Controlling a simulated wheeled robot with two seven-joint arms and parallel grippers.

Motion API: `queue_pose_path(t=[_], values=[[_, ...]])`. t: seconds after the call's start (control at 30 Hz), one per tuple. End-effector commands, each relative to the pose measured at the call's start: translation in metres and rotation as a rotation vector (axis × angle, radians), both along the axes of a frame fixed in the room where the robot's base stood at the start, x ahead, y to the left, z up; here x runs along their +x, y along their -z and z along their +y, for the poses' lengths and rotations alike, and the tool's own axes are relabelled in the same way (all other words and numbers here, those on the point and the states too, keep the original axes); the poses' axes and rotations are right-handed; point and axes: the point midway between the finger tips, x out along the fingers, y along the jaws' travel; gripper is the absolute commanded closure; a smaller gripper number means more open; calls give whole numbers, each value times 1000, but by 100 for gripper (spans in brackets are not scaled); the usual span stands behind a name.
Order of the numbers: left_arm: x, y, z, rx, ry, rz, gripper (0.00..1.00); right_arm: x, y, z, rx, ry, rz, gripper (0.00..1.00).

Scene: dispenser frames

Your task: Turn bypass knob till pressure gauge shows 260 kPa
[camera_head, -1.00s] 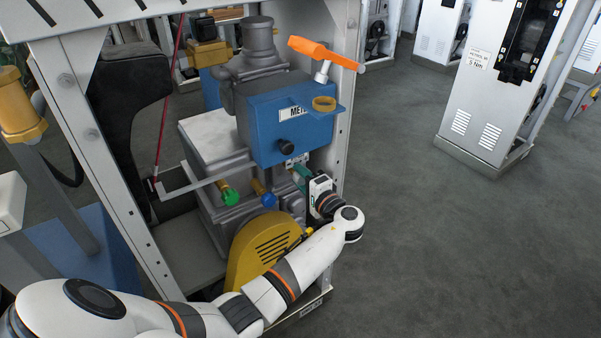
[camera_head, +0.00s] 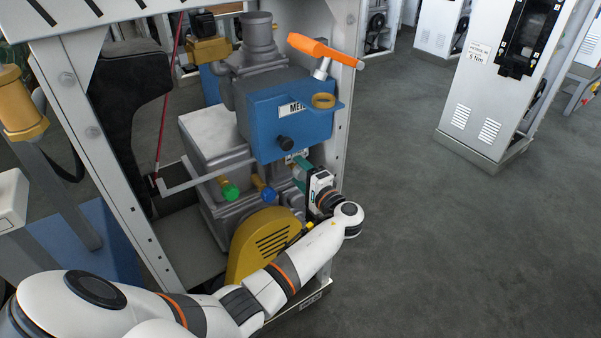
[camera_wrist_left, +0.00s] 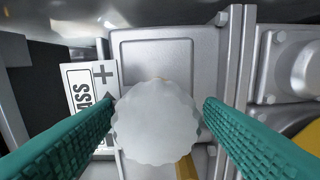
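The bypass knob (camera_wrist_left: 156,122) is a white, scalloped round knob in the middle of the left wrist view. My left gripper (camera_wrist_left: 158,108) has its two teal ribbed fingers apart, one on each side of the knob, with narrow gaps at the tips. Beside the knob is a white label (camera_wrist_left: 88,98) with a plus sign and partly hidden letters. In the head view my left gripper (camera_head: 297,170) is just below the blue meter box (camera_head: 262,135), and the knob cannot be made out there. No pressure gauge dial is readable. My right gripper is not in view.
A green knob (camera_head: 229,189) and a blue knob (camera_head: 268,193) sit left of my gripper. A yellow guard (camera_head: 248,250) is below, and an orange handle (camera_head: 318,48) is above. Metal frame posts (camera_head: 345,90) stand close by. Open floor (camera_head: 440,220) lies to the right.

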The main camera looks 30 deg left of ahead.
Motion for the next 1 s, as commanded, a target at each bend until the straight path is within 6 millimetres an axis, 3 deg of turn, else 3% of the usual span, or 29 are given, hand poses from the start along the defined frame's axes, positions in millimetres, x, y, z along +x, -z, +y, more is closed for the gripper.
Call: queue_pose_path(t=[0.33, 0.8, 1.0], values=[[-4, -1, -9, 0, 1, -1, 38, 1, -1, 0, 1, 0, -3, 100], [-38, 0, -94, -2, 2, 0, 38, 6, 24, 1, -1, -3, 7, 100], [-45, -1, -109, 0, 1, -1, 38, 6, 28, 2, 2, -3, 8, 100]])
